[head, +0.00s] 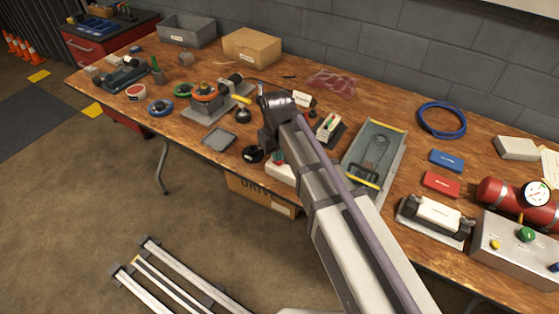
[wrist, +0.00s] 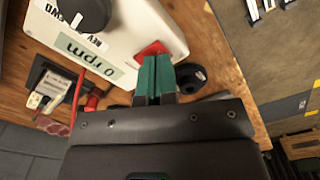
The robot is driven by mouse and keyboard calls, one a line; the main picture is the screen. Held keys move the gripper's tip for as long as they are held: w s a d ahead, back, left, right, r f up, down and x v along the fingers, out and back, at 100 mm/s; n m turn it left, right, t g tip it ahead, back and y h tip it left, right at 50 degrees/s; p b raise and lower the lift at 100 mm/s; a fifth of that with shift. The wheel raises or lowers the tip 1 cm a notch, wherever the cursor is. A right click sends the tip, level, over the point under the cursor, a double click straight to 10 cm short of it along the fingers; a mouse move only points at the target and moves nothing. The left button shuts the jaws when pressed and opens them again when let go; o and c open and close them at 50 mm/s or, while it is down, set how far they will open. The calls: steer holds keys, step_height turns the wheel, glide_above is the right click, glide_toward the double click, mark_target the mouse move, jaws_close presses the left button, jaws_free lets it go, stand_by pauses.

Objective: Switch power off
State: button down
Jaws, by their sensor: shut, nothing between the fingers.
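The white control box (wrist: 120,32) fills the upper part of the wrist view. It has a black dial knob (wrist: 82,12) marked FWD and REV and a green display (wrist: 88,54) reading 0 rpm. A red switch (wrist: 151,48) sits at its corner. My gripper (wrist: 156,58) is shut, and its green fingertips overlap the switch's near edge in the picture; I cannot tell whether they touch it.
A black round part (wrist: 190,78) lies right beside the fingers. A white-faced block on a black base (wrist: 50,90) and a red part (wrist: 92,100) lie to the left. In the head view a grey tray (head: 398,160) stands right of my arm, and several parts crowd the bench's left.

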steer(key=shift+f+b, duration=0.8)
steer(key=shift+f, duration=0.05)
stand_by(0.3)
step_height(320, 180, up, 7)
steer(key=p, duration=0.7)
steer(key=shift+r, duration=0.15)
steer(key=s+d+r+m+p, duration=0.2)
steer(key=s+d, duration=0.3)
steer(key=d, duration=0.6)
steer(key=s+d+r+m+p, duration=0.2)
steer(key=s+d+m, duration=0.2)
steer(key=d, duration=0.8)
steer(key=shift+s+m, duration=0.3)
steer(key=shift+s, duration=0.8)
